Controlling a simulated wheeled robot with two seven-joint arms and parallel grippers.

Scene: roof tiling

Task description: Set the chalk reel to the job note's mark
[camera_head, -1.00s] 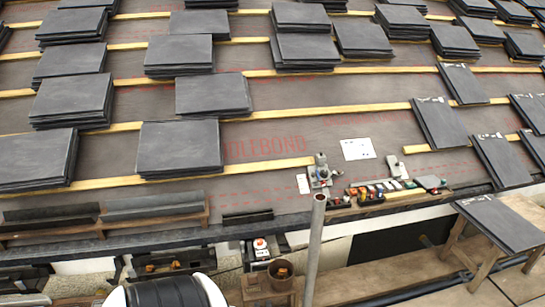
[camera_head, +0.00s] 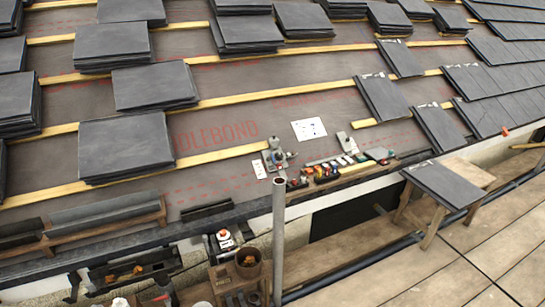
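The white sheet (camera_head: 309,129) with small dark marks lies on the underlay in the middle; it may be the job note, but its writing is too small to read. A small red-and-white round item (camera_head: 224,238) sits on a dark holder below the eave; I cannot tell whether it is the chalk reel. A row of small coloured tools (camera_head: 335,168) lies along the roof's lower edge, and a reel could be among them. Neither of my grippers shows in the head view.
Slate stacks (camera_head: 125,143) rest on yellow battens across the roof. A grey pole (camera_head: 279,235) stands upright in front of the eave. A slate lies on a wooden trestle (camera_head: 468,170) at the right. The plank deck (camera_head: 440,265) at the lower right is largely clear.

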